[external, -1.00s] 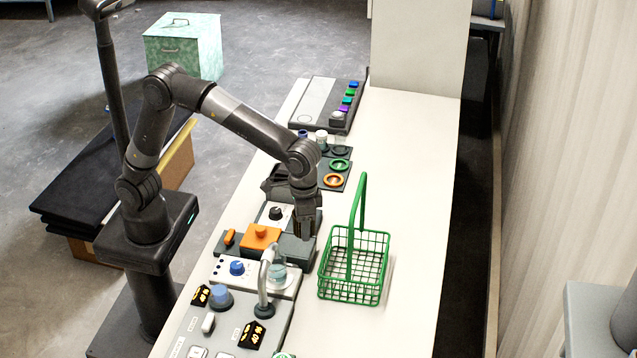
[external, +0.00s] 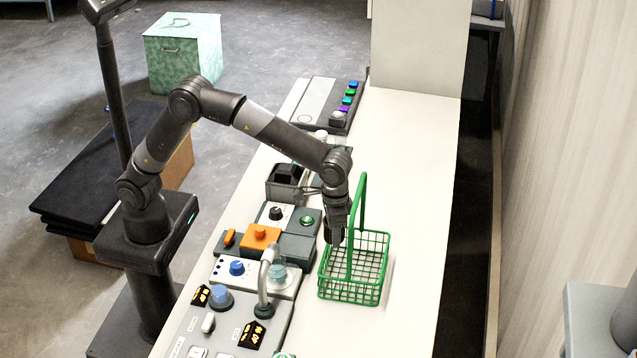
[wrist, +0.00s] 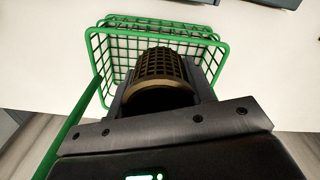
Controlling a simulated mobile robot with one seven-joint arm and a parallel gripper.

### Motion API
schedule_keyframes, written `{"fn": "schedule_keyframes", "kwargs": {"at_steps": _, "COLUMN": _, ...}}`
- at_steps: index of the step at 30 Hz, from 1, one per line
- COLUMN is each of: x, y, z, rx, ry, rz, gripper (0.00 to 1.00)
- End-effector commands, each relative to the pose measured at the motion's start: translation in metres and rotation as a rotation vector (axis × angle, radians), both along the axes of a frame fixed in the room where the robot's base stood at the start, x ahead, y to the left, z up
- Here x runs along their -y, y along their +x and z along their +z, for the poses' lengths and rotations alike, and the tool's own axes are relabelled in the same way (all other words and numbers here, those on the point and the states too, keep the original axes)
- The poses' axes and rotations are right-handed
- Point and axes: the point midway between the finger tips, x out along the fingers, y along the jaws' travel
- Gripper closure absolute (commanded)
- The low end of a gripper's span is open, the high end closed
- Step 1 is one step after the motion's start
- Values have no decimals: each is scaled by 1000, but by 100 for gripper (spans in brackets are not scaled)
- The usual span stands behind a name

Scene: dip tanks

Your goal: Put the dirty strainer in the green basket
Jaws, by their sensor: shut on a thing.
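My gripper (external: 335,238) is at the far left corner of the green basket (external: 352,299) in the external view, pointing down. It is shut on the strainer. In the wrist view the strainer (wrist: 161,71) is a dark brown, ribbed mesh cylinder between the two dark fingers. Behind it the wire basket (wrist: 98,45) shows its mesh and green rim, so the strainer appears over the basket's opening. How high it is above the basket floor I cannot tell. The basket stands upright on the white counter, its tall handle (external: 362,190) beside my wrist. The strainer is hidden in the external view.
Left of the basket is a row of equipment: an orange block (external: 260,238), a curved metal spout (external: 265,280) and a control panel (external: 215,335). A dark open tank (external: 287,174) is further back. The white counter right of the basket (external: 420,210) is clear.

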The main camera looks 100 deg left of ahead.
Motion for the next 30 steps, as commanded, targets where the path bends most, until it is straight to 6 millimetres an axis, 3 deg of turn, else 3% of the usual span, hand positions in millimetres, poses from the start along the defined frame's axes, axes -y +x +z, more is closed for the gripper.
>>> {"fn": "schedule_keyframes", "kwargs": {"at_steps": 7, "x": 0, "y": -1, "z": -34, "rx": -4, "ry": 1, "rz": 0, "gripper": 80}}
{"fn": "schedule_keyframes", "kwargs": {"at_steps": 18, "x": 1, "y": -1, "z": -39, "rx": -1, "ry": 1, "rz": 0, "gripper": 80}}
{"fn": "schedule_keyframes", "kwargs": {"at_steps": 19, "x": 1, "y": -1, "z": -40, "rx": -1, "ry": 1, "rz": 0, "gripper": 51}}
{"fn": "schedule_keyframes", "kwargs": {"at_steps": 27, "x": 1, "y": -1, "z": -39, "rx": -1, "ry": 1, "rz": 0, "gripper": 30}}
{"fn": "schedule_keyframes", "kwargs": {"at_steps": 30, "x": 1, "y": -1, "z": -39, "rx": -1, "ry": 1, "rz": 0, "gripper": 30}}
